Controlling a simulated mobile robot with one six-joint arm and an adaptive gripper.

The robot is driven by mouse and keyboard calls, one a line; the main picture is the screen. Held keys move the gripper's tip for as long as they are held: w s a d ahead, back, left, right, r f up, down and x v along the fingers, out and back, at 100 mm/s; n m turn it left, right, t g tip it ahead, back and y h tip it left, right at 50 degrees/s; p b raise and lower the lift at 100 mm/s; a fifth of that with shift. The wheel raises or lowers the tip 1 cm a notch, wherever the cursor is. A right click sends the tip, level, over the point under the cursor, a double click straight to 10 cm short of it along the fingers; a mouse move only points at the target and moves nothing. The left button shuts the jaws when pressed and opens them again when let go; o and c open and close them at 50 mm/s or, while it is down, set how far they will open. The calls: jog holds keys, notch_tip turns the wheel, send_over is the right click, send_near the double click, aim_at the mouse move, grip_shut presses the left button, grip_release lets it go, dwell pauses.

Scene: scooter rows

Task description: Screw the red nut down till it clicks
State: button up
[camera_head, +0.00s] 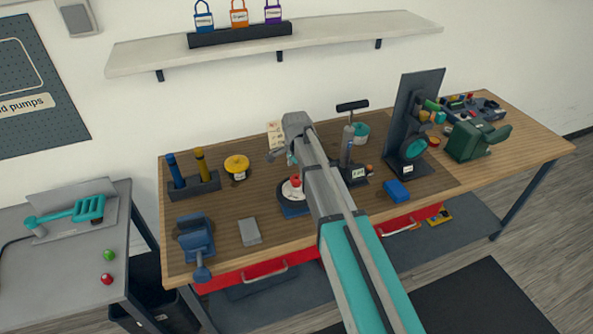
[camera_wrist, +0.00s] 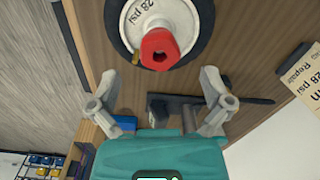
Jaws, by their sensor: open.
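The red nut (camera_wrist: 160,48) sits at the centre of a small wheel (camera_wrist: 198,22) with a white hub marked "28 psi" in the wrist view. In the head view the red nut (camera_head: 295,181) and wheel (camera_head: 285,192) are on the workbench, partly covered by my arm. My gripper (camera_wrist: 160,84) is open and empty, its two fingers spread wide. In the wrist picture the nut lies beyond the fingertips, centred between them, with a gap. In the head view my gripper (camera_head: 291,157) is small and mostly hidden by my wrist.
On the workbench (camera_head: 225,215) stand a blue vise (camera_head: 195,238), a yellow disc (camera_head: 237,162), a grey block (camera_head: 250,232), a blue block (camera_head: 397,191) and a black-handled pump-like tool (camera_head: 352,106). A dark upright panel (camera_head: 415,100) stands right. A paper tag (camera_wrist: 301,75) shows in the wrist view.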

aim_at(296, 179)
jog(key=shift+f+b, duration=1.75)
jog(key=shift+f, duration=0.3)
jog(key=c, duration=1.2)
jog(key=m, duration=1.3)
jog(key=shift+m, duration=0.4)
jog(key=o, duration=1.2)
